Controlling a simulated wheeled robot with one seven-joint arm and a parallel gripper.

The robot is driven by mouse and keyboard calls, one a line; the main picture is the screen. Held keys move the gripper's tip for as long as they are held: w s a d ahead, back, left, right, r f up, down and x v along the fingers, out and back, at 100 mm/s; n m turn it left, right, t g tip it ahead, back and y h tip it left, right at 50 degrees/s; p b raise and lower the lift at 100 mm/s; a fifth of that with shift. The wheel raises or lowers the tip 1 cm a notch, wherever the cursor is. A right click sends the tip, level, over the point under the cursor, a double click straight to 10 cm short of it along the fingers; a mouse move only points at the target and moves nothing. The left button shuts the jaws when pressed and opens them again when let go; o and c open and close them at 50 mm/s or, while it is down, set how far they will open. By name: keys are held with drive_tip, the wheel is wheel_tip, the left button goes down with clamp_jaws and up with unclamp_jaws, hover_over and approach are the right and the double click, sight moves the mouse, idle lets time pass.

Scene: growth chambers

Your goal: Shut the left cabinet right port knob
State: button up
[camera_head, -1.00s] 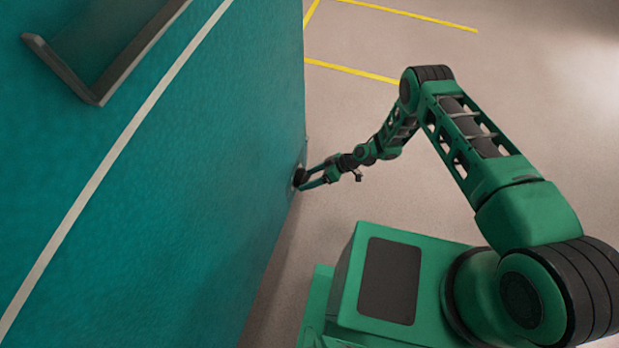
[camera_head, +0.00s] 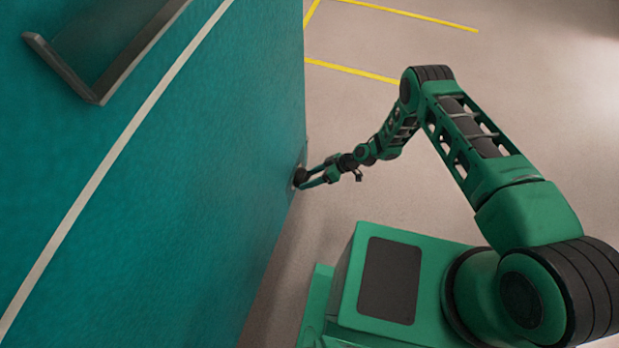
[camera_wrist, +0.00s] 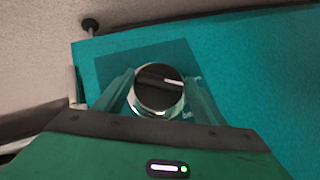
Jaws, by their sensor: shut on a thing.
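The port knob (camera_wrist: 158,90) is a round dark knob with a silver rim and a white pointer line, in the middle of the wrist view. It sits on a darker square patch of the teal cabinet (camera_wrist: 240,70). The fingers of my gripper (camera_wrist: 160,98) are on both sides of the knob and shut on it. The pointer line lies nearly level in the wrist view. In the head view, the knob (camera_head: 300,176) is small and dark at the right edge of the cabinet (camera_head: 170,190), with my gripper (camera_head: 312,175) reaching it from the right.
A grey handle or ledge (camera_head: 100,70) juts from the cabinet at upper left in the head view. Open floor (camera_head: 500,80) with yellow lines lies behind and right of my arm. A dark round post (camera_wrist: 90,25) stands beyond the cabinet edge in the wrist view.

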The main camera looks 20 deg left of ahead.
drive_tip(key=shift+w, duration=0.25)
drive_tip(key=o, duration=0.9)
drive_tip(key=shift+s, duration=0.1)
drive_tip(key=v, duration=1)
drive_tip(key=shift+w+d+r, duration=0.2)
drive_tip(key=shift+d, duration=0.15)
